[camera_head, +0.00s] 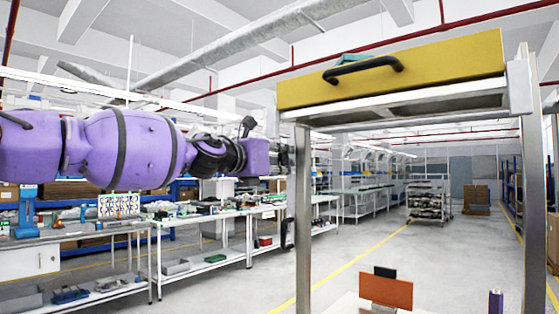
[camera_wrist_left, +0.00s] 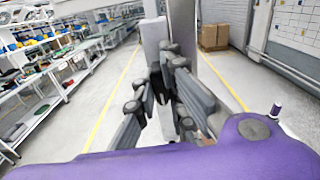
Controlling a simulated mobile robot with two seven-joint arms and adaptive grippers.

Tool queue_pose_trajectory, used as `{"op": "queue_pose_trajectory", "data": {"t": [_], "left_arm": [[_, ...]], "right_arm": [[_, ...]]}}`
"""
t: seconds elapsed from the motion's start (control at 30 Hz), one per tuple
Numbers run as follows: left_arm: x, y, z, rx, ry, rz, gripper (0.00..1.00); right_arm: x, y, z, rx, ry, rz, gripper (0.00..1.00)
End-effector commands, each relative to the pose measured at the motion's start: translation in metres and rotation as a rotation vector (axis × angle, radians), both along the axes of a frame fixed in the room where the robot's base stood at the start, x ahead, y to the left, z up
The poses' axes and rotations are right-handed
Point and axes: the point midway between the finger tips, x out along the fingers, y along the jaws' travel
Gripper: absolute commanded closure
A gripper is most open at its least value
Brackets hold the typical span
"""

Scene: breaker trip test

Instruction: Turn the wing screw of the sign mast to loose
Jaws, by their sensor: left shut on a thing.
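The grey upright post (camera_head: 303,230) that I take for the sign mast stands at the centre of the head view, under a yellow panel (camera_head: 430,70) with a black handle. My left gripper (camera_head: 283,156) reaches the left side of this post near its top. In the left wrist view, the gripper's fingers (camera_wrist_left: 165,88) are closed around a small dark part at the post (camera_wrist_left: 154,38), which I take for the wing screw. The fingers cover most of it, so its turned position cannot be read. My right gripper is not in view.
A second grey post (camera_head: 533,190) stands at the right. A low white surface with an orange-brown panel (camera_head: 386,291) and a small purple object (camera_head: 496,302) lies below. Workbenches (camera_head: 200,222) line the left. A cart (camera_head: 428,200) stands behind on open floor.

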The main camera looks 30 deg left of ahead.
Motion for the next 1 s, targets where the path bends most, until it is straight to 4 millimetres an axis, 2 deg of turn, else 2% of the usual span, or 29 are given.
{"op": "queue_pose_trajectory", "data": {"t": [0.1,0.37,0.6,0.87,1.0], "left_arm": [[-0.0002,-0.0006,-0.0019,-0.079,0.011,-0.002,1.00],[0.0002,-0.0006,-0.0034,-0.091,0.014,-0.003,1.00],[-0.0001,-0.0010,-0.0030,-0.256,0.028,-0.004,1.00],[0.0002,-0.0010,-0.0042,-0.268,0.030,-0.003,1.00],[-0.0002,-0.0010,-0.0032,-0.384,0.039,-0.004,1.00]], "right_arm": [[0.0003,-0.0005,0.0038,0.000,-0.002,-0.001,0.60],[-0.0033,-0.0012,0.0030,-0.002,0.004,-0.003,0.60],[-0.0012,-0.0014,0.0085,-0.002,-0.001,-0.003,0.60],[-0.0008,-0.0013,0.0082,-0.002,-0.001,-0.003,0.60],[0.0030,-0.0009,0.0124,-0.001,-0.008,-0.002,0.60]]}}
